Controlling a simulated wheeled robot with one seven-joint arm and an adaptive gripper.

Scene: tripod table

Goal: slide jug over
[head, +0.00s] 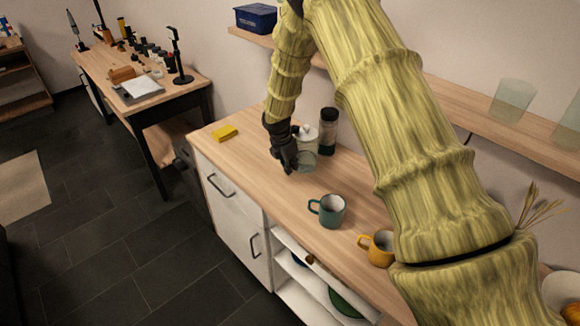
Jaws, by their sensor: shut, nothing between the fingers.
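My gripper (289,168) is dark and points down at the wooden counter (255,160), its fingers shut and empty. Just right of it stands a small greenish see-through vessel (307,162), close beside the fingers; I cannot tell whether they touch. Behind that is a white lidded pot (307,135), partly hidden by the gripper and the vessel. Either of these could be the jug; the picture does not settle which. No handle or spout shows clearly on them.
A dark-topped bottle (328,131) stands right of the pot. A teal mug (329,211) and a yellow mug (377,248) stand nearer the front. A yellow sponge-like block (225,133) lies left, with bare counter around it. A shelf (455,105) runs along the wall.

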